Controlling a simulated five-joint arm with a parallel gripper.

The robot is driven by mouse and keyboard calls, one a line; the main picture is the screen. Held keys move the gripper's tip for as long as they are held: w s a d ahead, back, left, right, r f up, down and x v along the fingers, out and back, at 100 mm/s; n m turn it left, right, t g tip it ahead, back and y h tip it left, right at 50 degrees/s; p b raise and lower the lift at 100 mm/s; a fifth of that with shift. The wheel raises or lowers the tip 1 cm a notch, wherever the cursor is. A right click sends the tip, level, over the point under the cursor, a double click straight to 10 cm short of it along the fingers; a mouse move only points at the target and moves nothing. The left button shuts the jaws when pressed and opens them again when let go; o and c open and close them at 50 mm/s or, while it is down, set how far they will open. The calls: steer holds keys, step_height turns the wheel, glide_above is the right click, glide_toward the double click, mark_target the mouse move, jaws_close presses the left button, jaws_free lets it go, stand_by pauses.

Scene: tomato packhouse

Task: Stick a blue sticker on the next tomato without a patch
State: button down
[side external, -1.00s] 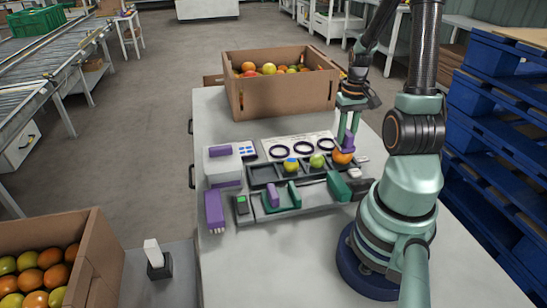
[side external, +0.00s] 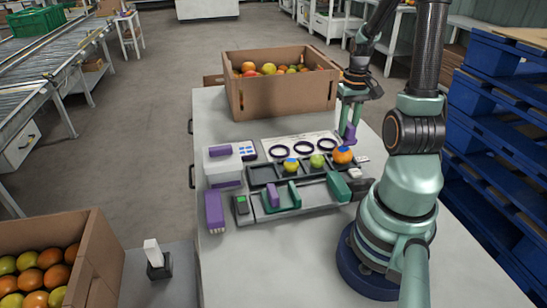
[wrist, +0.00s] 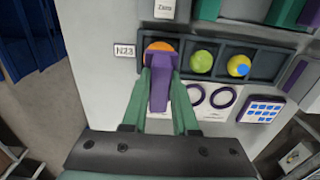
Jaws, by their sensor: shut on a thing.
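My gripper (side external: 350,118) is shut on a purple tool (side external: 351,133), which points down just behind and above the right end of the tray. In the wrist view my fingers (wrist: 160,100) close on the purple tool (wrist: 160,88). The dark tray (side external: 264,178) holds three tomatoes. The green tomato (side external: 317,161) in the middle shows no patch. The yellow tomato (side external: 291,165) at the left has a blue patch. In the wrist view the tool partly hides the orange tomato (wrist: 161,46).
A card with dark rings (side external: 277,151) lies behind the tray. A sheet of blue squares (wrist: 263,110) lies beside it. A grey holder (side external: 315,199) with green and purple parts stands in front. A tomato carton (side external: 280,98) stands at the back. Bare tabletop is at front.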

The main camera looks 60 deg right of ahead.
steer(key=shift+r, duration=2.25)
steer(key=w+a+r+n, duration=0.2)
steer(key=w+a+n, duration=0.2)
steer(key=a, duration=0.9)
steer(key=w+a+r+n, duration=0.1)
steer(key=w+a+n, duration=0.4)
steer(key=w+a, duration=0.6)
steer(key=a, duration=0.3)
steer(key=shift+w+a+r, duration=0.15)
steer(key=shift+r, duration=0.2)
